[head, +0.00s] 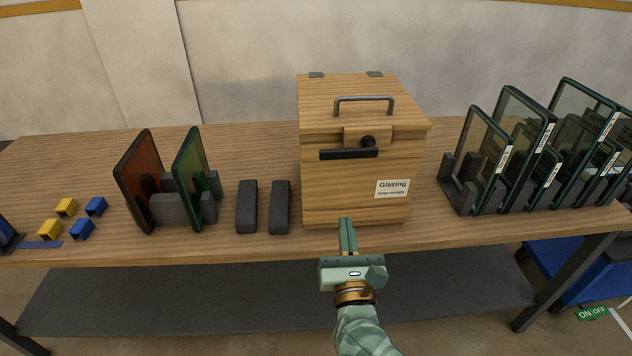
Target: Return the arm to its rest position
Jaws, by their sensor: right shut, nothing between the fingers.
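My right gripper (347,234) comes in from the bottom of the head view, with its fingers together and nothing between them. It is in front of the wooden box (340,195) labelled Glazing, near the table's front edge; whether it touches the box or table cannot be told. My left gripper is not in view. The box stands upright with its lid (361,100) down.
The wooden table (90,165) holds two tinted panes (142,175) in a rack at left, two dark blocks (247,205) beside the box, and blue and yellow pieces (67,207). Several framed glass panes (482,160) stand at right. A lower shelf (230,295) lies beneath the table.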

